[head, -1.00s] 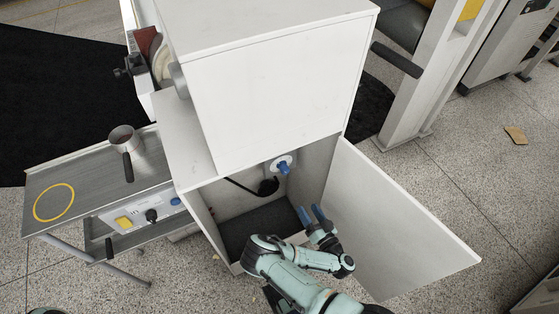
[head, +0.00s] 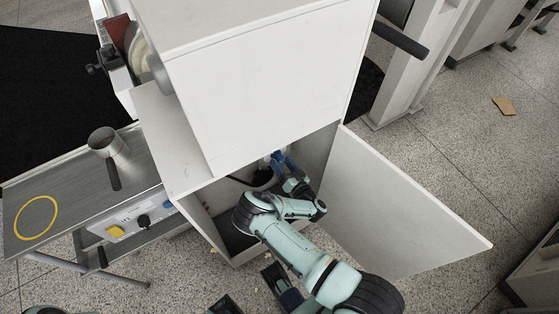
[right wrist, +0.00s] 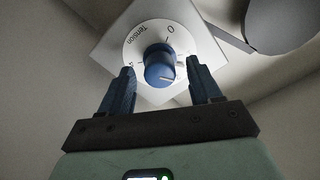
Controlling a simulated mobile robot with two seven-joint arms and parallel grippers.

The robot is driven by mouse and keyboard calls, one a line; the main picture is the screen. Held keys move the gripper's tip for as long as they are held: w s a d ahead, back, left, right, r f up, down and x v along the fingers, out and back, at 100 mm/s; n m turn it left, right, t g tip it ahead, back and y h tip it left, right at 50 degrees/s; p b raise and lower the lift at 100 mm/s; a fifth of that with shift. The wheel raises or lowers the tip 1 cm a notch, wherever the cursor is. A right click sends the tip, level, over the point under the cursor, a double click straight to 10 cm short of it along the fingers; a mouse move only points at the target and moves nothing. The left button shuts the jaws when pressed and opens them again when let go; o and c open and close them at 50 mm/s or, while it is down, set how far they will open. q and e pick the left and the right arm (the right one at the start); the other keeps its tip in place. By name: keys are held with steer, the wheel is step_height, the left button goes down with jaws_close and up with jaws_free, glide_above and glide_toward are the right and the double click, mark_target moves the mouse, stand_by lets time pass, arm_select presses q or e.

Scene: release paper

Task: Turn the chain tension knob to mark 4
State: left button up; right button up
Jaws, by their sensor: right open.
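The blue tension knob (right wrist: 160,68) sits on a round white dial (right wrist: 136,45) marked "Tension" and "0" in the right wrist view. A light line shows on the knob's lower face; which mark it meets is too small to tell. My right gripper (right wrist: 159,64) is open, with one blue-black finger on each side of the knob; contact is not visible. In the head view my right gripper (head: 281,163) reaches inside the open white cabinet (head: 172,150) and largely hides the knob.
The cabinet door (head: 400,205) stands open on the right, beside my right arm. A dark round part (right wrist: 275,22) is near the dial. A metal side table (head: 75,190) on the left holds a metal pot (head: 103,140).

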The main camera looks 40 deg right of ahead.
steer(key=shift+w+d, duration=0.15)
steer(key=shift+w, duration=1)
steer(key=c, duration=1)
steer(key=shift+c, duration=0.2)
